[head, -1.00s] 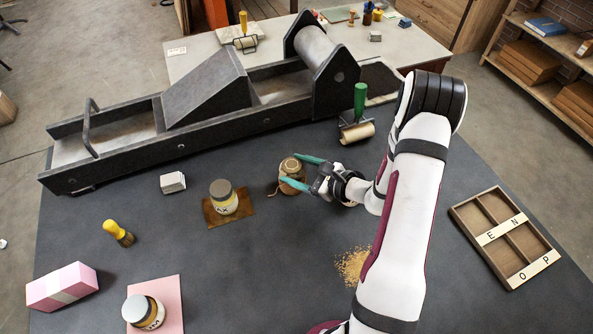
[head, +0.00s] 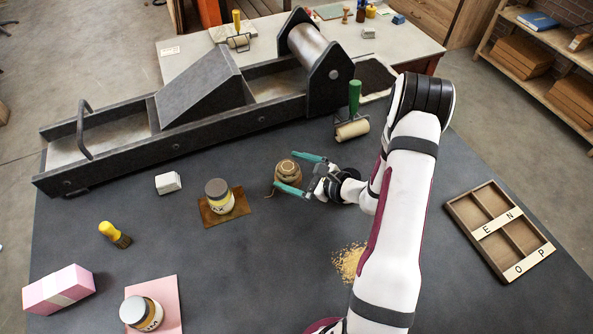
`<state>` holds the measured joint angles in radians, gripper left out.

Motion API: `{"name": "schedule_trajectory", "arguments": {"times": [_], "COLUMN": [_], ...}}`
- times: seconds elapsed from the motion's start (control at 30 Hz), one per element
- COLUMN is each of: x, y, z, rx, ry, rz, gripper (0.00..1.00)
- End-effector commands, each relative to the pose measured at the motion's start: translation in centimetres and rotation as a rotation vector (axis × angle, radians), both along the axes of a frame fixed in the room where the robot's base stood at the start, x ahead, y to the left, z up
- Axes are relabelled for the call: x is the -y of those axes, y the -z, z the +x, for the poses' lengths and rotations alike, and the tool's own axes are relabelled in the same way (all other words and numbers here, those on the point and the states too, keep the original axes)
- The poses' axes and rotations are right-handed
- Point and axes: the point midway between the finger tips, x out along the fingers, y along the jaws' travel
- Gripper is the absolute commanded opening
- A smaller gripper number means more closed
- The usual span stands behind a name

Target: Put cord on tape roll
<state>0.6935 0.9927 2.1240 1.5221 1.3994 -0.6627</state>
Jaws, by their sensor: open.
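A tan, round cord ball (head: 288,168) with a loose tail at its lower left stands on the dark table, in the middle of the head view. It seems to sit on top of a brown round piece, perhaps the tape roll; the two are close in colour and I cannot clearly tell where one ends. My gripper (head: 289,171) comes from the right with its green fingers spread. One finger is beyond the stack and the other is on its near side, so the jaws are open around it. Whether a finger touches it is too small to tell.
A grey press (head: 205,105) runs along the back, with a green-handled roller (head: 352,122) at its right end. A lidded jar (head: 219,196) on a brown sheet stands left of the stack. Crumbs (head: 348,262) and a letter tray (head: 500,232) are to the right. The front middle is clear.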

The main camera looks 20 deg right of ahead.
Motion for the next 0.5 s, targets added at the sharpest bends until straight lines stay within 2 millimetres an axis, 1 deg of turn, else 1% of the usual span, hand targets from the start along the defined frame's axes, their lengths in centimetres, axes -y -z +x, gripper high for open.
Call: {"name": "schedule_trajectory", "arguments": {"times": [0.07,0.17,0.5], "x": [0.0,1.0,4.5], "y": [-0.6,-1.2,-4.1], "z": [0.0,-1.4,-7.7], "rx": [0.002,0.000,0.001], "ry": [0.000,0.004,0.005], "rz": [0.000,0.000,-0.002], "gripper": [0.99,0.99,0.99]}}
